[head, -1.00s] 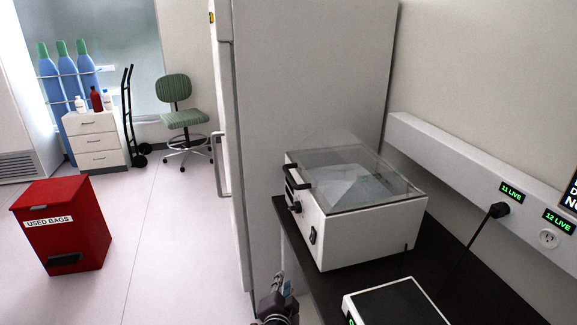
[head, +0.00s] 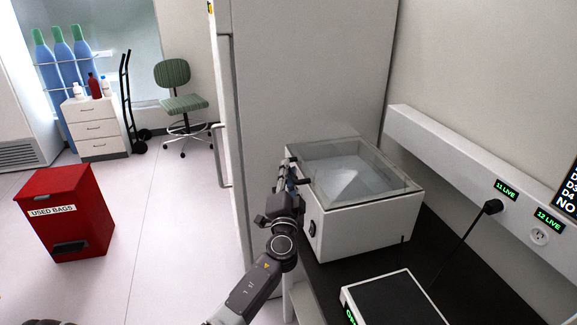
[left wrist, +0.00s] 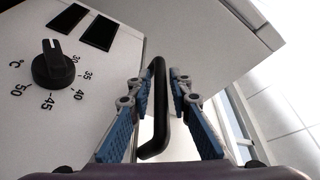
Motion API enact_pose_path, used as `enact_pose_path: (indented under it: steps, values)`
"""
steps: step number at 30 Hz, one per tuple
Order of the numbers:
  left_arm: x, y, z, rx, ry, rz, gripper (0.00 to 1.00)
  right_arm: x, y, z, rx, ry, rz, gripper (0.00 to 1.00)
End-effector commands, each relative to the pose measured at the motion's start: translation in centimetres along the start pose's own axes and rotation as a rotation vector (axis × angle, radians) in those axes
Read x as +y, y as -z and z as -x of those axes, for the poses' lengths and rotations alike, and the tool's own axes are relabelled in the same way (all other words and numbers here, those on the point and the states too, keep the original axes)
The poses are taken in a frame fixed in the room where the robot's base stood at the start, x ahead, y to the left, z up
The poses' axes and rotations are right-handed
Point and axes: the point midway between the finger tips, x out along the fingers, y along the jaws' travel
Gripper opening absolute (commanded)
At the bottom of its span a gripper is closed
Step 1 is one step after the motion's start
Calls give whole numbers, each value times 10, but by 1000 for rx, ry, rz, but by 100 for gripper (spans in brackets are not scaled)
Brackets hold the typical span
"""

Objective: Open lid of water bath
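The water bath (head: 362,230) is a white box on the dark bench at right. Its clear lid (head: 398,172) with a grey frame lies flat on top, shut. My left gripper (head: 284,172) is at the bath's front left side, over the lid's black handle, mostly hiding it. In the left wrist view the black handle (left wrist: 159,110) stands between the two blue-padded fingers of my left gripper (left wrist: 166,85). The fingers are apart, with gaps on both sides of the handle. A black temperature knob (left wrist: 54,66) is on the front panel. My right gripper is not in view.
A black-topped device (head: 395,300) stands on the bench in front of the bath. A plug with a cable (head: 470,235) hangs from the wall rail (head: 430,135). A tall white cabinet (head: 300,80) stands behind the bath. The floor at left is open around a red bin (head: 68,225).

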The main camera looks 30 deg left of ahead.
Motion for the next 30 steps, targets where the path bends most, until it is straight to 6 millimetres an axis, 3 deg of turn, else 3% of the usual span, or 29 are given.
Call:
enact_pose_path:
  steps: [4,13,18,30]
  values:
    - [-1,0,-10,0,0,-1,19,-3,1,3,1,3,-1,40]
    - [0,0,-11,0,-1,0,19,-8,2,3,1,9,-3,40]
    - [0,0,-11,0,-1,0,0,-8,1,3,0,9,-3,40]
    - [0,0,-11,0,-1,1,0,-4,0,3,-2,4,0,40]
